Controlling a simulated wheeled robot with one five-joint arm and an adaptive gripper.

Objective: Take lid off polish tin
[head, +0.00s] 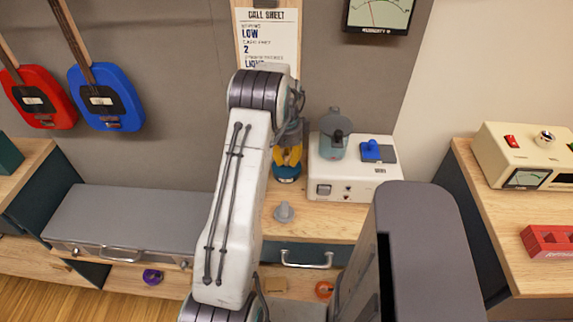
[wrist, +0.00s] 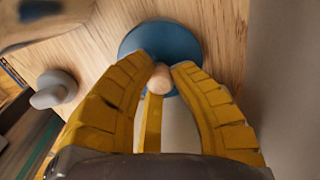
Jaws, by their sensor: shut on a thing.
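The polish tin (head: 287,180) shows in the head view as a small dark blue round shape on the wooden worktop, below my gripper (head: 288,158). In the wrist view its round blue lid (wrist: 165,36) is seen with a pale tan knob (wrist: 159,80) at its near side. My gripper (wrist: 160,68) has its yellow fingers closed on the knob, one on each side. The tin's body is hidden in the wrist view. I cannot tell whether the lid is apart from the tin.
A grey knobbed object (head: 284,212) stands on the worktop in front; it also shows in the wrist view (wrist: 52,90). A white box (head: 340,190) with a grey-green pot (head: 332,146) on it stands right of my gripper. A grey case (head: 130,215) lies left.

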